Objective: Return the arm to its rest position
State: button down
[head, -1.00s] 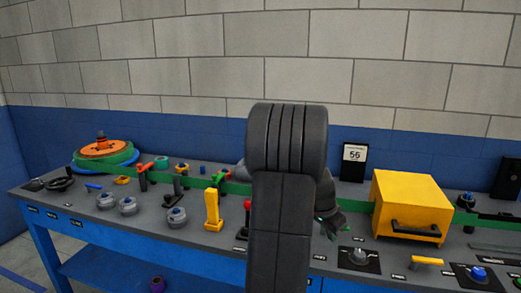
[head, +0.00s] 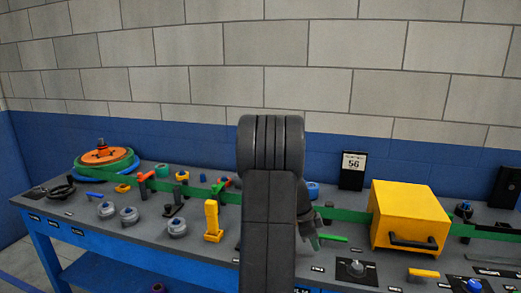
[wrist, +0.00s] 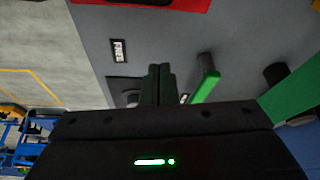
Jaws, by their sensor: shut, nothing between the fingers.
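My arm (head: 268,215) stands upright in the middle of the head view and hides part of the bench behind it. My gripper (head: 316,241) shows just right of the arm, low over the bench and pointing down. In the wrist view its two dark fingers (wrist: 158,84) are together with nothing between them. A green-handled lever (head: 333,238) is right beside the gripper in the head view. Its green handle (wrist: 206,86) is right of the fingers in the wrist view. I cannot tell whether the fingers touch anything.
A yellow box (head: 410,212) with a black handle stands to the right. A yellow upright lever (head: 212,220) and several grey knobs are to the left. Orange and green discs (head: 104,158) sit at the far left.

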jog(key=shift+w+a+m+g+p, duration=0.45)
jog(key=shift+m+p, duration=0.4)
jog(key=shift+m, duration=0.15)
jog(key=shift+s, duration=0.1)
